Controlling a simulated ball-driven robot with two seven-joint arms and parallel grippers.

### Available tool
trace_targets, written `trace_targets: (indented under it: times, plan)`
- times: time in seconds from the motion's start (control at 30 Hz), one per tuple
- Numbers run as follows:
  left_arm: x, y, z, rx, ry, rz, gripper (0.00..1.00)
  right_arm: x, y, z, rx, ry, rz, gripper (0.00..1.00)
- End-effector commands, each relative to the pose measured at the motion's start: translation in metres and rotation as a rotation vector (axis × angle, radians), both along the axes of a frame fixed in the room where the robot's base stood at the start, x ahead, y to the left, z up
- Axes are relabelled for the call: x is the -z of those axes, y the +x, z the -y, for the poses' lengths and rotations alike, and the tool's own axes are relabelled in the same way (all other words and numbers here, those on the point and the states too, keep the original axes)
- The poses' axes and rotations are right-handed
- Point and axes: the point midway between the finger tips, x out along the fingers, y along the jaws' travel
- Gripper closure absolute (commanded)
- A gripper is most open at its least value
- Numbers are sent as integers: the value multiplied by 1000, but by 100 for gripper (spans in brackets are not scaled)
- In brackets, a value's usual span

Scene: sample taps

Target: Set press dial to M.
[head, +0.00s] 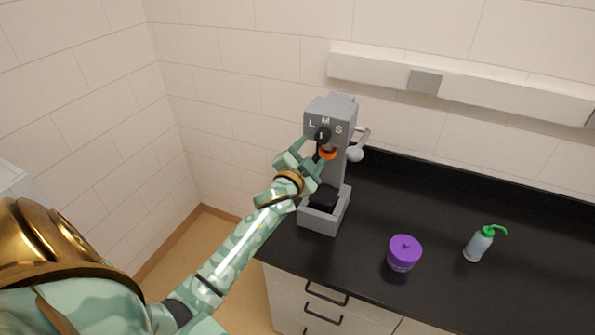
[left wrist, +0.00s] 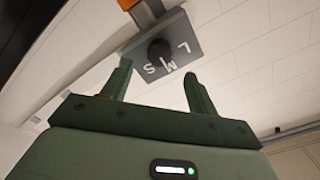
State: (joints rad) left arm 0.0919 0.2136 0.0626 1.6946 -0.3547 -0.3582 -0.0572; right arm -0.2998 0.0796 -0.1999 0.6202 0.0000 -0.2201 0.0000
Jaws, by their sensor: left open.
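The grey press (head: 335,112) stands at the left end of the black counter. Its front face carries the letters L, M and S around a black dial (head: 322,133). The dial also shows in the left wrist view (left wrist: 160,49) on the grey face, with the letters upside down. I cannot read which letter it points to. My left gripper (head: 312,151) is in front of the press, just below the dial. In the left wrist view its two fingers (left wrist: 157,78) are apart and empty, with the dial ahead, beyond the gap. My right gripper is not in view.
A purple lidded jar (head: 404,253) and a wash bottle with a green top (head: 480,243) stand to the right on the black counter (head: 450,205). The press has a lever (head: 356,152) on its right side. A white rail (head: 460,90) runs along the wall.

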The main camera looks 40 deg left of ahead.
Motion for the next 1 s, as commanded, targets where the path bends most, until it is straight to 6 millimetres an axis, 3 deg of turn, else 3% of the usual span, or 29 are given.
trace_targets:
  times: [0.2, 0.4, 1.0]
  plan:
    - [1, -56, 13, 1, 0, -2, 41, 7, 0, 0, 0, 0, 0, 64]
    - [0, -84, 19, 0, 0, -1, 41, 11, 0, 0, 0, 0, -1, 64]
    - [-2, -90, 21, 0, 0, 0, 41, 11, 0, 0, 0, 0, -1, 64]
